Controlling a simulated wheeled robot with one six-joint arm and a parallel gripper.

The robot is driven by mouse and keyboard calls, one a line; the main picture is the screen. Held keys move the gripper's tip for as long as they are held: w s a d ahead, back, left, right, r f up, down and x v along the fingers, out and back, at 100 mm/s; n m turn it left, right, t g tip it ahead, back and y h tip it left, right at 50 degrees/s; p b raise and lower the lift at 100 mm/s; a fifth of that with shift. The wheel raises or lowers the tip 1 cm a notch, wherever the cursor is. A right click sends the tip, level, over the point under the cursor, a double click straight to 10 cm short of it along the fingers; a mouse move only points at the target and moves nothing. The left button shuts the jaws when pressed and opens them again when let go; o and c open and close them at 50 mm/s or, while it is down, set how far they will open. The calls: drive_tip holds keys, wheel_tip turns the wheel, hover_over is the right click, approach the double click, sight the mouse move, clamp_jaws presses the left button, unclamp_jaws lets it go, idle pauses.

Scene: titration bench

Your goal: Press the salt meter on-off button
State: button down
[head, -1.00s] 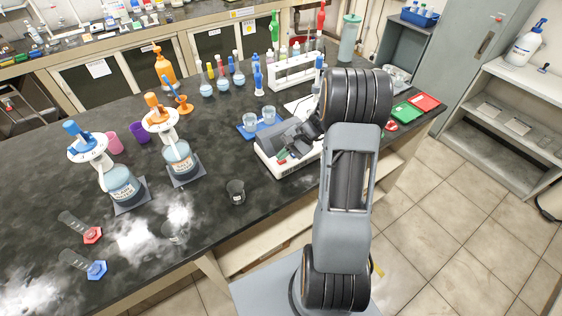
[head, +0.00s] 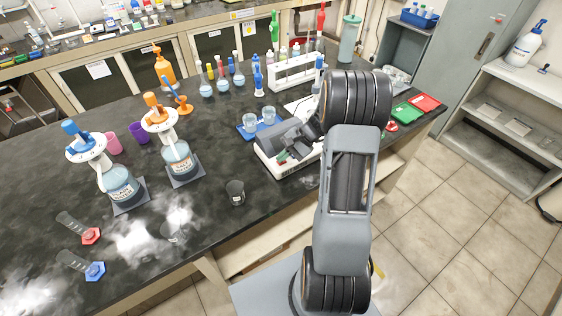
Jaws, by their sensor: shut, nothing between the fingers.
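A low white bench instrument (head: 289,170), which looks like the salt meter, sits on the dark bench near its front edge, right of centre in the head view. A small green patch shows on its top; I cannot tell whether it is the on-off button. My gripper (head: 291,152) is shut and empty, pointing down over the top of the instrument. The gripper and my arm hide much of its top and right side. I cannot tell whether the fingertips touch it.
A blue tray (head: 244,130) with two beakers (head: 269,115) stands just behind the instrument. A white rack (head: 297,72) is farther back. An empty beaker (head: 235,193) stands to the left front. Two dispenser bottles (head: 121,185) stand farther left.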

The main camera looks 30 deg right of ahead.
drive_tip(key=shift+f, duration=0.2)
drive_tip(key=shift+r, duration=0.15)
idle(0.3)
drive_tip(key=shift+r+p, duration=0.45)
drive_tip(key=shift+r, duration=0.3)
drive_tip(key=shift+r+p, duration=1.8)
drive_tip(key=shift+r, duration=0.75)
drive_tip(key=shift+f, duration=0.1)
